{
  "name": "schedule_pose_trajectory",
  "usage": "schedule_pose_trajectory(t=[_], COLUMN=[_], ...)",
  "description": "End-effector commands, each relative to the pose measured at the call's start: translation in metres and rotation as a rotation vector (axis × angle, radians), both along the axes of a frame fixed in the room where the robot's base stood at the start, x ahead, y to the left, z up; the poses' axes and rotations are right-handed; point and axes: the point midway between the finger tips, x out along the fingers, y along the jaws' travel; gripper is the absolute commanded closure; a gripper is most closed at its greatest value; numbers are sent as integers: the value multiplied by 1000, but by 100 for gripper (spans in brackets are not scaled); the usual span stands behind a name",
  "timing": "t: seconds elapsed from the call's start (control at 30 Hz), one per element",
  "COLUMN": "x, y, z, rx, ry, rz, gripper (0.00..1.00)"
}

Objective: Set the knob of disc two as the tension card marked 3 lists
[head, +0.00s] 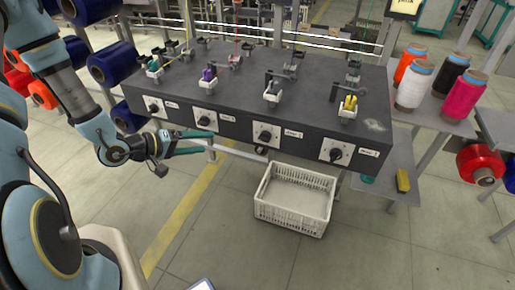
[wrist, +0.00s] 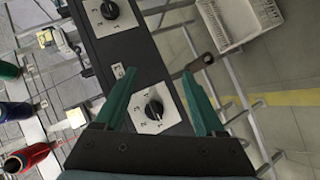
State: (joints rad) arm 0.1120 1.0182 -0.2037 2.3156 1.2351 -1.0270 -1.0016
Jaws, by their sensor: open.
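A dark machine box (head: 300,85) has a row of several black knobs on white dial plates along its front. The second knob from the left (head: 204,120) is just above my gripper (head: 205,142) in the head view. In the wrist view my gripper (wrist: 165,95) is open and empty, with green fingers apart. A black knob (wrist: 153,109) on a white plate with small marks shows between them; I cannot tell its setting. Another knob (wrist: 109,10) is farther up. Small labels beside the knobs are too small to read. I cannot identify a tension card marked 3.
A white crate (head: 296,198) stands on the floor below the box. Thread cones (head: 413,88) stand on a side table at the right, and blue spools (head: 112,66) hang at the left. A bar (head: 240,154) runs beneath the box. Open floor lies in front.

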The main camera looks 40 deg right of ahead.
Motion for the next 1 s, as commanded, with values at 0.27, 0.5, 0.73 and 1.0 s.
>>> schedule_pose_trajectory(t=[0.27, 0.5, 0.73, 1.0], x=[-67, -79, -88, -95], y=[-28, -44, -86, -124], z=[1, 8, 9, 8], rx=[-345, -386, -384, -384], ry=[322, 366, 365, 361], rz=[-111, -129, -128, -127], gripper=[28, 28, 28, 28])
